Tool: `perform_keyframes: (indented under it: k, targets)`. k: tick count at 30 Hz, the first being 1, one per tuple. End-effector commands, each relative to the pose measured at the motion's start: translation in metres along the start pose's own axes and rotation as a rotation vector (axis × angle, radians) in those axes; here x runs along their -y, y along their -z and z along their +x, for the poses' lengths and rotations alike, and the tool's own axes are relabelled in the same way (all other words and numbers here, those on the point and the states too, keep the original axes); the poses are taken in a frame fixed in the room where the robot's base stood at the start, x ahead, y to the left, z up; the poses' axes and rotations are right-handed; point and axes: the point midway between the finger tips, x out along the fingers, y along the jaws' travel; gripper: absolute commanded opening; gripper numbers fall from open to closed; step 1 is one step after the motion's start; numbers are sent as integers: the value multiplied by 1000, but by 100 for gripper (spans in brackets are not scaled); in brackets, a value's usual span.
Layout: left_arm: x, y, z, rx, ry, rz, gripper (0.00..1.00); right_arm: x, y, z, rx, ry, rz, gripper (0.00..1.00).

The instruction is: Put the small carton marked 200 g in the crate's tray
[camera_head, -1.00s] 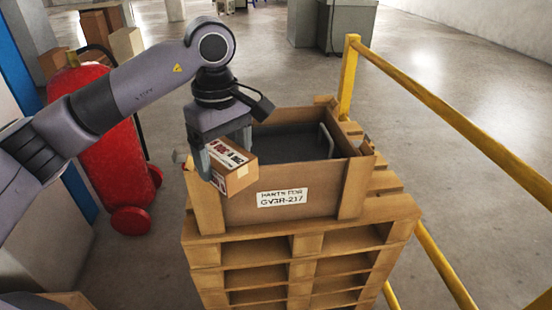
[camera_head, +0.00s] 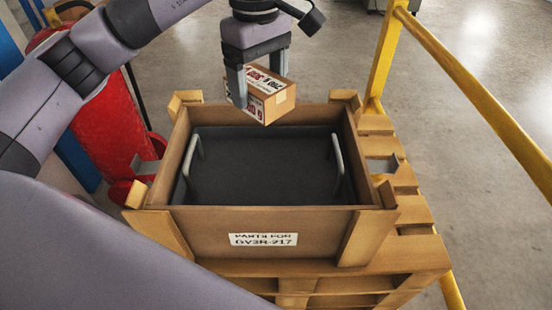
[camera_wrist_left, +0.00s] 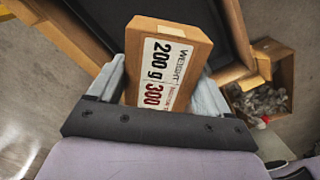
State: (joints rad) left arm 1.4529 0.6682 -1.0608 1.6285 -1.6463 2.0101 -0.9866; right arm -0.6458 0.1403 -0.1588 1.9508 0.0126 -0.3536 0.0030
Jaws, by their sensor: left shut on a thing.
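The small carton (camera_head: 272,97) is brown cardboard with a white printed label. In the left wrist view the carton (camera_wrist_left: 165,65) shows "200 g" in black and "300" in red. My left gripper (camera_head: 260,78) is shut on it, with a finger on either side. It holds the carton tilted, above the back side of the wooden crate (camera_head: 190,222). The dark tray (camera_head: 265,170) lies inside the crate, with a pale handle at each side; its visible floor is empty. My right gripper is not in view.
The crate stands on stacked wooden pallets (camera_head: 415,210) and bears a "PARTS FOR GV3R-217" label. A yellow railing (camera_head: 480,95) runs along the right. A red object (camera_head: 108,125) stands at the left. A box of grey lumps (camera_wrist_left: 262,98) shows in the left wrist view.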

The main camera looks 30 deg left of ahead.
Motion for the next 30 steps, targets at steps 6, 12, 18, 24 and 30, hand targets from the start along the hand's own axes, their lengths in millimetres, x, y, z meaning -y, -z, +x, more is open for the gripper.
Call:
perform_keyframes:
  k: [6,12,18,24,30]
  targets:
    - [0,0,17,2,3,1,41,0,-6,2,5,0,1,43]
    - [1,-1,58,4,4,3,41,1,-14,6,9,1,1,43]
    - [1,0,108,1,6,0,41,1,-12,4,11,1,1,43]
    - [1,0,147,0,1,0,41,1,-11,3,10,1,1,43]
    - [0,0,161,0,0,0,41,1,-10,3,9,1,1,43]
